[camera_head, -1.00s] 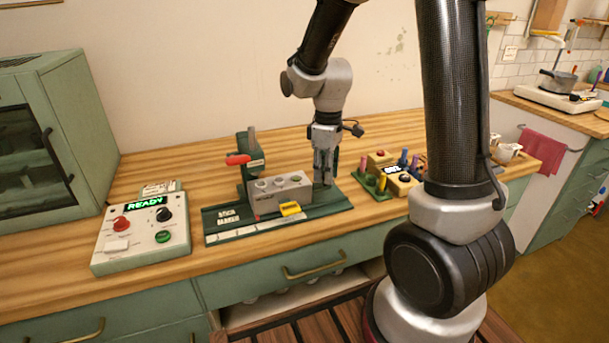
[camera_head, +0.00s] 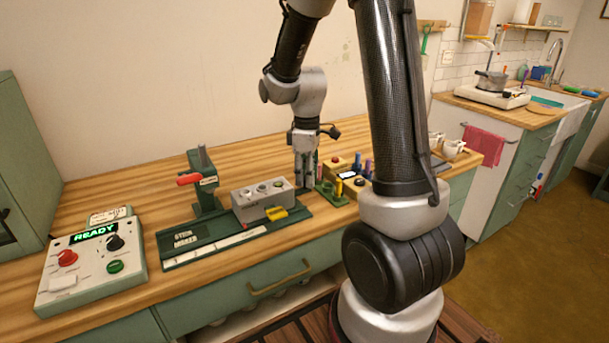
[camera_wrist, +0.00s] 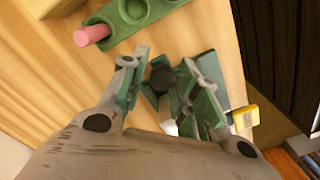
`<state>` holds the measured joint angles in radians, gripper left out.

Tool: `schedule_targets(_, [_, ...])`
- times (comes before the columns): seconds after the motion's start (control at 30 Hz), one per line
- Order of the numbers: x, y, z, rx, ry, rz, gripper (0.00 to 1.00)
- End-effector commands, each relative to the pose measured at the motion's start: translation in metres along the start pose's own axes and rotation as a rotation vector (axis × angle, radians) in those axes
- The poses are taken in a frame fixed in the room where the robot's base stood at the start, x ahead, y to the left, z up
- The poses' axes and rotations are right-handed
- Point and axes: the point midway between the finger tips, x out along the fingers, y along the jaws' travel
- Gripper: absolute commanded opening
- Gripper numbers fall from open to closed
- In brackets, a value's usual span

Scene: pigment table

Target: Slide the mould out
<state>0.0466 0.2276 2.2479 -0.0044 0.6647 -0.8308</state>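The mould (camera_head: 262,203) is a grey block with round cavities in its top. It sits on the green rail of the base (camera_head: 170,262), to the right of the press (camera_head: 203,180) with the red lever and clear of it. My gripper (camera_head: 304,182) points down at the mould's right end. The fingers hide part of the mould there.
A control box (camera_head: 92,258) reading READY stands at the left. A yellow tag (camera_head: 276,213) is at the mould's front. A green tray (camera_head: 332,196) with coloured sticks is close to the right of my gripper; a pink stick (camera_wrist: 92,35) shows in the wrist view.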

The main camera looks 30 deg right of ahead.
Motion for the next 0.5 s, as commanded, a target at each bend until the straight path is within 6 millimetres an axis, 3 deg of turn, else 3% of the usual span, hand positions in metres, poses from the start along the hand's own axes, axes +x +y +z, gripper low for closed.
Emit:
schedule_targets(0.07, [0.0, 0.0, 0.0, 0.001, 0.0, 0.0, 0.46])
schedule_targets(0.37, [0.0, -0.001, 0.0, 0.002, 0.001, -0.002, 0.46])
schedule_targets(0.5, [-0.012, 0.0, -0.001, 0.002, 0.004, 0.001, 0.46])
